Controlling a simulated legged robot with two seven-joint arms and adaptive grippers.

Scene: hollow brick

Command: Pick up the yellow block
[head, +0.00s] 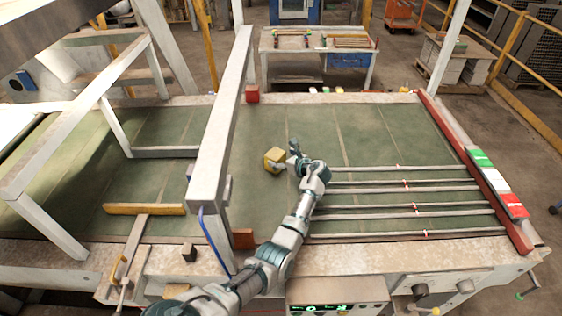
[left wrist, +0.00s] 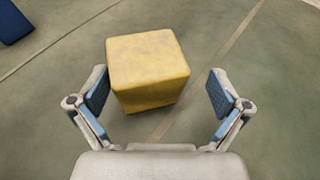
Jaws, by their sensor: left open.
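The yellow block (head: 275,160) sits on the green table surface near the middle in the head view. In the left wrist view the yellow block (left wrist: 148,70) lies ahead of and partly between the open fingers. My left gripper (head: 284,156) is beside the block, on its right in the head view. The block's lower far sides are hidden. My right gripper does not show.
A white beam (head: 222,110) crosses the table left of the block. Several metal rods (head: 400,185) lie on the right part of the table. Green surface beyond the block is clear.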

